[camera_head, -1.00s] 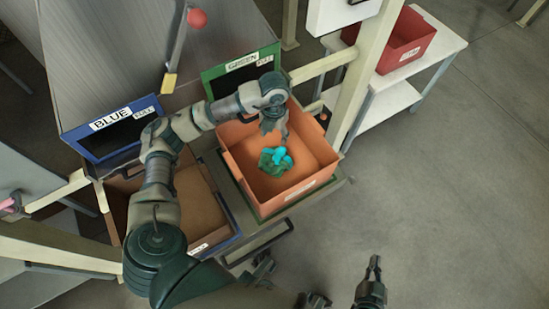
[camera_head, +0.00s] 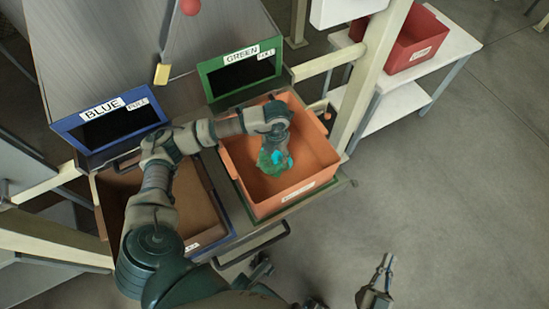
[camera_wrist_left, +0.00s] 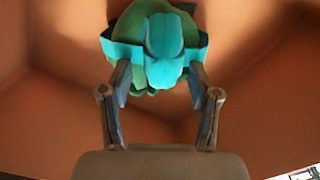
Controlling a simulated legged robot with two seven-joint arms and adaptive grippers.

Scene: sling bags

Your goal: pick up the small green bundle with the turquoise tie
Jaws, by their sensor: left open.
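The small green bundle with the turquoise tie (camera_head: 266,160) lies in the orange bin (camera_head: 318,155) below the green-framed screen. In the left wrist view the green bundle (camera_wrist_left: 127,24) shows at the top, its turquoise bow facing me. My left gripper (camera_head: 276,150) is down inside the bin over the bundle and partly hides it in the head view. In the wrist view my left gripper (camera_wrist_left: 158,75) is open, its fingertips at either side of the turquoise tie; I cannot tell if they touch it. My right gripper (camera_head: 385,270) is empty above the floor, its fingers seemingly close together.
A brown bin (camera_head: 198,205) stands left of the orange one, below the blue-framed screen (camera_head: 110,122). A beige post (camera_head: 368,75) rises right of the orange bin. A red bin (camera_head: 405,45) sits on a white table (camera_head: 455,45). Open floor lies to the right.

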